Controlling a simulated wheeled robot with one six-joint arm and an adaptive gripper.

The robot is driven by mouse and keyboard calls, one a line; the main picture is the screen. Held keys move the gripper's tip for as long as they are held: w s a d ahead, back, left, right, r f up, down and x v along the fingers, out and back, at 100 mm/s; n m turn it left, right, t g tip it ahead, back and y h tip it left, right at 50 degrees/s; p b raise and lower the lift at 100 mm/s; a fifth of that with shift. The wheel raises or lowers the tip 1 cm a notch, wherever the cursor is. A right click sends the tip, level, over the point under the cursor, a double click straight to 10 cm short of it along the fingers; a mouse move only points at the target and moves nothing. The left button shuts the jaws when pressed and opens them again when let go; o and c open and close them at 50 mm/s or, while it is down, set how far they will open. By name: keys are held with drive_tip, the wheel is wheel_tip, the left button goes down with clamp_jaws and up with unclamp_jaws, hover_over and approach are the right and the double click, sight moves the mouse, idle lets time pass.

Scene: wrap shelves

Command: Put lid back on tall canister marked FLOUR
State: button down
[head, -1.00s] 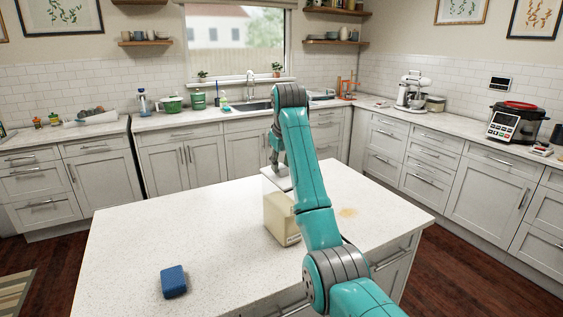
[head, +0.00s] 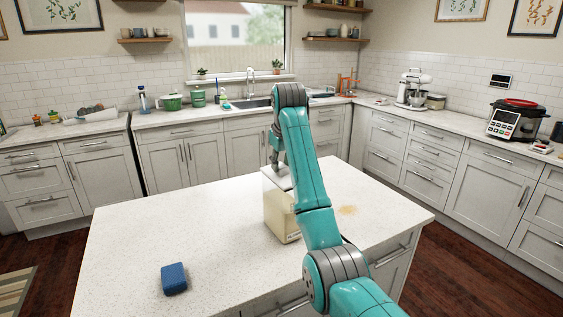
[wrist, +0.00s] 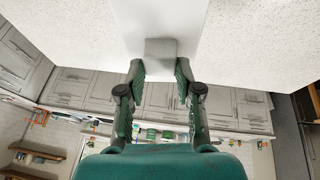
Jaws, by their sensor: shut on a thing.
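The tall canister (head: 279,216) stands upright on the island, clear-walled with cream-coloured contents. Dark marking shows low on its front, partly behind my arm and too small to read. The white lid (head: 272,178) is at the canister's top. Whether it is fully seated cannot be told. In the wrist view the lid (wrist: 128,22) is a pale flat panel with a grey block-shaped knob (wrist: 160,50). My gripper (wrist: 160,70) is shut on this knob, one finger on each side. In the head view my arm hides most of the gripper.
The white speckled island top (head: 130,235) is mostly clear. A blue block (head: 174,279) lies near its front left. A tan stain (head: 348,210) is right of my arm. Counters with a sink, mixer (head: 412,88) and cooker (head: 515,120) line the walls.

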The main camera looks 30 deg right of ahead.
drive_tip(key=c, duration=0.7)
unclamp_jaws()
drive_tip(key=o, duration=0.6)
drive_tip(key=shift+c, duration=0.2)
